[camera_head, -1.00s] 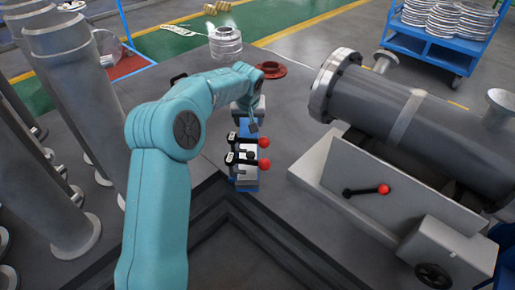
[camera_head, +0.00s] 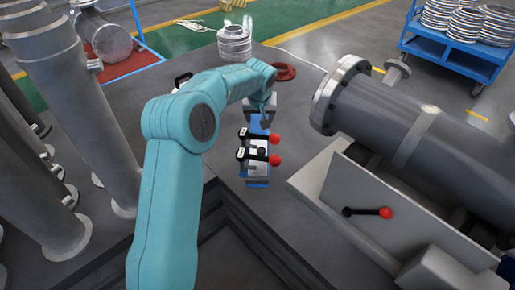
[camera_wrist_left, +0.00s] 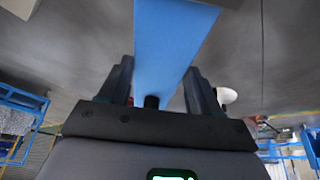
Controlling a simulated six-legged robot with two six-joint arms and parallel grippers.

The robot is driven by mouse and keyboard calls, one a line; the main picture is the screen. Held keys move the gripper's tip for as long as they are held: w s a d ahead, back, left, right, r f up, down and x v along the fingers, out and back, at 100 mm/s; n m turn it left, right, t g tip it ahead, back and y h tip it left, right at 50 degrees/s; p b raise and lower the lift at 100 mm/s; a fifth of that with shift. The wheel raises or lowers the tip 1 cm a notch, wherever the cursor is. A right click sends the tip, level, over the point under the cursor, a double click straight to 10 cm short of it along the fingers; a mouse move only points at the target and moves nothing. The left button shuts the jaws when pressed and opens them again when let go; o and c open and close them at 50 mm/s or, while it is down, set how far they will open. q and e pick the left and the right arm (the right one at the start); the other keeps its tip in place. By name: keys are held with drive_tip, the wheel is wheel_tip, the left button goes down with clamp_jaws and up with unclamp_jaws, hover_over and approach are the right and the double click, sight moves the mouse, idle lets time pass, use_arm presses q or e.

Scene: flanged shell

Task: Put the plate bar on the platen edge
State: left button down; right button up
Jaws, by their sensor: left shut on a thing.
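My left gripper (camera_head: 266,120) is at the far end of my teal arm, above the floor left of the flanged shell. In the left wrist view my left gripper (camera_wrist_left: 160,88) has its dark fingers on either side of a flat blue bar (camera_wrist_left: 170,45), which I take as the plate bar. The bar runs away from the fingers. In the head view a blue piece (camera_head: 257,125) shows just below the gripper, by a silver block with two black levers and red knobs (camera_head: 258,158). Whether they are joined is unclear. I cannot pick out the platen edge. My right gripper is out of view.
The grey flanged shell (camera_head: 400,120) lies at the right on a pale support (camera_head: 365,205) with a red-knobbed lever. Tall grey pipes (camera_head: 90,130) stand at left.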

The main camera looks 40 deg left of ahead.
use_arm(q)
wheel_tip(320, 180, down, 20)
drive_tip(key=b, duration=0.7)
drive_tip(key=shift+r, duration=0.25)
drive_tip(key=shift+c, duration=1.6)
unclamp_jaws()
drive_tip(key=shift+f, duration=0.2)
drive_tip(key=shift+o, duration=0.6)
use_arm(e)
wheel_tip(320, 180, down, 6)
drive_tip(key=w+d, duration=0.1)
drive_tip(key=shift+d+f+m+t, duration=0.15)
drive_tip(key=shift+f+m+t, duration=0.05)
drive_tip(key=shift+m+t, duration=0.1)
use_arm(q)
drive_tip(key=shift+d+r, duration=0.1)
drive_tip(key=shift+r, duration=0.05)
drive_tip(key=p+v, duration=0.3)
drive_tip(key=v, duration=0.8)
drive_tip(key=shift+s+r, duration=0.2)
drive_tip(key=shift+r, duration=0.15)
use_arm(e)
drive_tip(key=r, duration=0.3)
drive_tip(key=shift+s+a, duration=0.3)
use_arm(q)
drive_tip(key=shift+d, duration=0.15)
